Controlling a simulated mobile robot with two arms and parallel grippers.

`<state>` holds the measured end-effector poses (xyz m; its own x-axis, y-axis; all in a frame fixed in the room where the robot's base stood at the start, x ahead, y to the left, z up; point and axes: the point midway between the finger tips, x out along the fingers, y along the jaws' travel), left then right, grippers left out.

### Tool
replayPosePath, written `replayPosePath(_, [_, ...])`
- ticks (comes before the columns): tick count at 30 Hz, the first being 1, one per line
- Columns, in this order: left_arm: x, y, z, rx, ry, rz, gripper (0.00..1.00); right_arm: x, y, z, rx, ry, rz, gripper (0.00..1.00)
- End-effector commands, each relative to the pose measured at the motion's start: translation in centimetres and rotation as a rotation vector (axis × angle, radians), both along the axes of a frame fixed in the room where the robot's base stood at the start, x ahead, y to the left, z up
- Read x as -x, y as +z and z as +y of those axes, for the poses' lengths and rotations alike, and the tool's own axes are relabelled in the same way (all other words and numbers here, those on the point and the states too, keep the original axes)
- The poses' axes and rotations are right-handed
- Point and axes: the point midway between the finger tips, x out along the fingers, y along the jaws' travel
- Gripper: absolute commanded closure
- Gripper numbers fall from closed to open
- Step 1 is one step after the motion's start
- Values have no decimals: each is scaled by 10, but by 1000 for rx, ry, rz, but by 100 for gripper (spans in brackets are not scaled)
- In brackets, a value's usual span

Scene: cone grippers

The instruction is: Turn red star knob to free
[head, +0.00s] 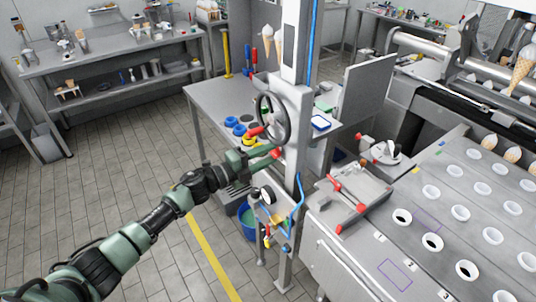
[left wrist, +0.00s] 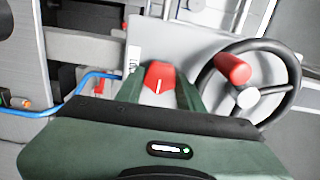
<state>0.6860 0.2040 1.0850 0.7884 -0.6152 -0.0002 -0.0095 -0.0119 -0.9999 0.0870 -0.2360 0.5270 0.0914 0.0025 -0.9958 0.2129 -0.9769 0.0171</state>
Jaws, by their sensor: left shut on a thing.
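The red star knob (left wrist: 159,77) shows between the two green fingers of my left gripper (left wrist: 160,90) in the left wrist view. It carries a white pointer line, close to upright in that picture. My left gripper is shut on it. In the head view the left gripper (head: 264,160) reaches the grey column, with the red knob (head: 277,153) at its fingertips. A pale panel (left wrist: 170,40) lies behind the knob, with a small label beside it. The label is too small to read. My right gripper is not in view.
A black handwheel with a red handle (left wrist: 233,69) is close beside the gripper; the handwheel (head: 286,118) also shows in the head view. A blue hose (head: 298,205) hangs below. A perforated conveyor (head: 430,225) lies right. The tiled floor (head: 120,150) at left is clear.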

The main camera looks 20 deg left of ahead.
Motion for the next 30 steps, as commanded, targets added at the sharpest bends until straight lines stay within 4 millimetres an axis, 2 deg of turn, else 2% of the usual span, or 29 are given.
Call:
replayPosePath(6, [0, -1, 0, 2, 1, 3, 100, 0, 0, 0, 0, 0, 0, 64])
replayPosePath(7, [0, -1, 0, 2, 1, 3, 54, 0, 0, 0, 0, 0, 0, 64])
replayPosePath(9, [0, -1, 0, 1, 1, 2, 41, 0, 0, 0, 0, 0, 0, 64])
replayPosePath(20, [0, -2, 0, -58, 0, -48, 41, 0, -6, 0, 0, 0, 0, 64])
replayPosePath(23, [0, -4, -1, -171, -1, -137, 41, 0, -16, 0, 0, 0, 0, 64])
replayPosePath(30, [0, -6, -1, -608, 1, -478, 41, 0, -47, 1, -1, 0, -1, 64])
